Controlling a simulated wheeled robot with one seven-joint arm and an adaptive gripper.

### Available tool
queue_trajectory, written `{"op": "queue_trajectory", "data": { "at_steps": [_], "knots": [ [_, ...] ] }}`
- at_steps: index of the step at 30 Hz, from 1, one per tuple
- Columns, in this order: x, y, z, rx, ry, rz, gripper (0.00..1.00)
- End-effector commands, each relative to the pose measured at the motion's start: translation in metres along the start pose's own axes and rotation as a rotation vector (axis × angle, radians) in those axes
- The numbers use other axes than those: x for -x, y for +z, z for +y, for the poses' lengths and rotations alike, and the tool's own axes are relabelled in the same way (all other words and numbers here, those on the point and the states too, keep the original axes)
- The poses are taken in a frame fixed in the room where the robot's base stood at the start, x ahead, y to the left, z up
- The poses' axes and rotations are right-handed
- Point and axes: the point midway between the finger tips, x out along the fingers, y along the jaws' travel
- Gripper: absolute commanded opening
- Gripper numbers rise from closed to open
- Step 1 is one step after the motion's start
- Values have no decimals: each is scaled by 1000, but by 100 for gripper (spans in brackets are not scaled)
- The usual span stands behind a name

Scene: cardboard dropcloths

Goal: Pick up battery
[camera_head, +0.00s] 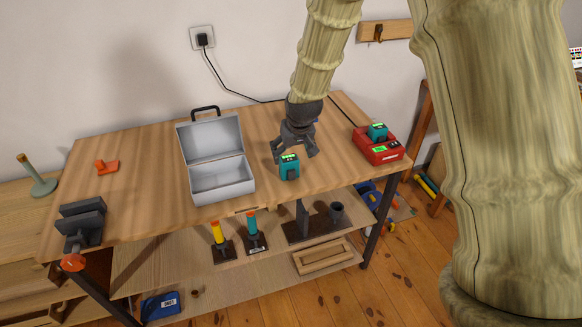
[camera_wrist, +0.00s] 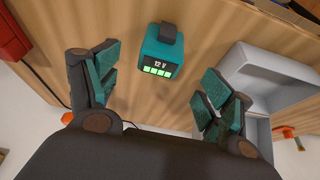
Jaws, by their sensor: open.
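A teal battery (camera_head: 289,168) with a green display stands on the wooden workbench, right of the open grey toolbox. It also shows in the wrist view (camera_wrist: 162,52), with a dark top piece and "12 V" on its screen. My gripper (camera_head: 293,154) is just behind the battery in the head view. In the wrist view my gripper (camera_wrist: 157,92) is open, its teal-padded fingers spread wide with nothing between them. The battery is beyond the fingertips, roughly centred between them. A second teal battery (camera_head: 377,132) sits in the red charger (camera_head: 384,154) at the right of the bench.
The open grey toolbox (camera_head: 222,199) stands left of my gripper and looks empty. A vise (camera_head: 80,222) is at the bench's left front corner, and an orange tool (camera_head: 106,167) lies behind it. A black cable runs from the wall socket (camera_head: 203,38) behind the toolbox. Bench space (camera_head: 325,150) before the charger is clear.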

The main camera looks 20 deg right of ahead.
Motion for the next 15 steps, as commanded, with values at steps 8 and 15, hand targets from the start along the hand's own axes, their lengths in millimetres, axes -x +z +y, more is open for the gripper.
{"op": "queue_trajectory", "data": {
  "at_steps": [8,15],
  "knots": [
    [-30,1,0,0,0,-1,80],
    [-38,1,1,-1,1,-1,80]
  ]
}}
